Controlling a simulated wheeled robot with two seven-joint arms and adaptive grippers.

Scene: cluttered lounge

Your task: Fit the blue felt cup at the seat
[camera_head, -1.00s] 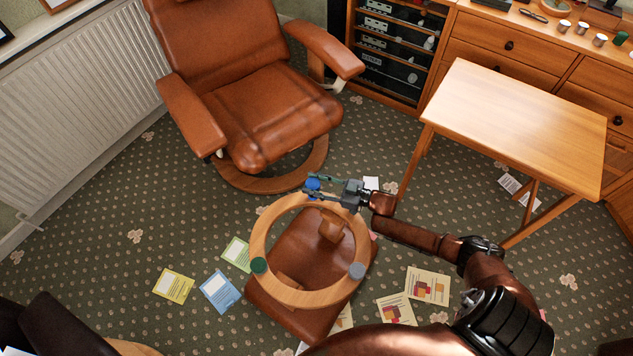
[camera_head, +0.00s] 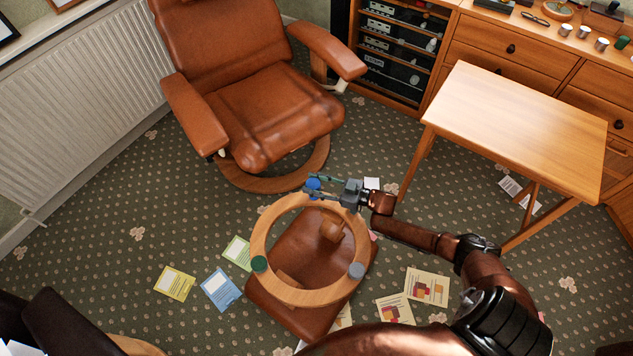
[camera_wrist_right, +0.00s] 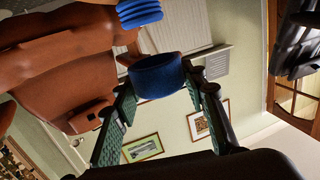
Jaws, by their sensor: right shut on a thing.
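The blue felt cup (camera_head: 313,184) is between the fingers of my right gripper (camera_head: 320,188), which is shut on it at the far edge of a wooden ring (camera_head: 262,215). The ring is the base of an upturned brown leather footstool (camera_head: 300,318). In the right wrist view the cup (camera_wrist_right: 157,77) sits between the green finger pads. A ribbed blue piece (camera_wrist_right: 140,14), possibly the seat, shows above it, and a gap appears between them. A green cup (camera_head: 259,264) and a grey cup (camera_head: 356,270) are on the ring's near side. My left gripper is not in view.
A brown leather recliner (camera_head: 265,110) stands behind the footstool. A small wooden table (camera_head: 520,120) is at the right. Several cards and papers, such as a yellow card (camera_head: 175,283) and a blue card (camera_head: 220,289), lie on the patterned carpet. Open carpet lies to the left.

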